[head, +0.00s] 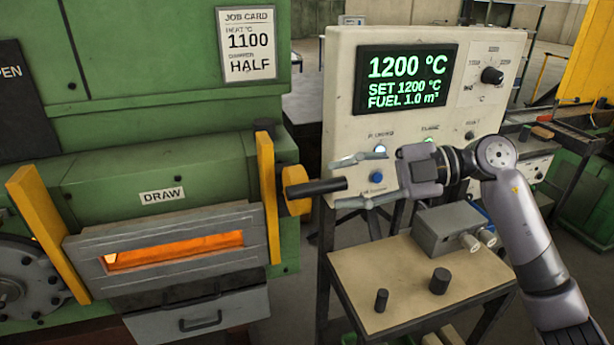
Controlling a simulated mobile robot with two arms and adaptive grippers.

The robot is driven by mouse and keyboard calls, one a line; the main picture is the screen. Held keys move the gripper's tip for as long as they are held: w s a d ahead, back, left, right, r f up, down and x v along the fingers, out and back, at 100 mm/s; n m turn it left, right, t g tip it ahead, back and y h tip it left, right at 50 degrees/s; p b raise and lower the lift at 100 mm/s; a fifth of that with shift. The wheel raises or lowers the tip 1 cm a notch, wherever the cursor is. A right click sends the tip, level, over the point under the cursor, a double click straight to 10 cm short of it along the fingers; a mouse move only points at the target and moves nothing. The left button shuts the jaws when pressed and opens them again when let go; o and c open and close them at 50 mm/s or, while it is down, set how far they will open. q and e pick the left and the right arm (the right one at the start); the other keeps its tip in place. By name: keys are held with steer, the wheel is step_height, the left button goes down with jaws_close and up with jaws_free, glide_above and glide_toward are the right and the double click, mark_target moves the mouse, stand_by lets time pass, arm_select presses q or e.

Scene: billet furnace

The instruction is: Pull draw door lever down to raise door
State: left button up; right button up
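The draw door lever has a yellow hub (295,190) and a black bar handle (316,187) that sticks out to the right, about level. The grey draw door (225,232) hangs between two yellow guides under the DRAW label (163,195). Orange glow shows through its long slot. My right gripper (338,183) comes in from the right with its fingers apart, one above and one below the handle's outer end. I see no clear contact between fingers and handle. My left gripper is not in view.
A control panel (340,95) reading 1200 °C stands close behind my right gripper. Below is a small table (355,285) with a grey box (445,228) and two dark cylinders. A drawer (200,318) sits under the door. A job card (247,42) hangs above.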

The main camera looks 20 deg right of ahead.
mark_target(322, 188)
steer(key=p+x, duration=0.2)
steer(key=x, duration=0.3)
steer(key=shift+w+a, duration=0.1)
steer(key=shift+a, duration=0.05)
steer(key=shift+w+a+f, duration=0.1)
steer(key=shift+a+f, duration=0.05)
steer(key=shift+a, duration=0.3)
steer(key=shift+d, duration=0.1)
steer(key=shift+c, duration=0.7)
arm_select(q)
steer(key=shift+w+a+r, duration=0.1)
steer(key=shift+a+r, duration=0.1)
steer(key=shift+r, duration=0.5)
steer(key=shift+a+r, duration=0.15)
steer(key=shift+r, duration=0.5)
arm_select(e)
jaws_close()
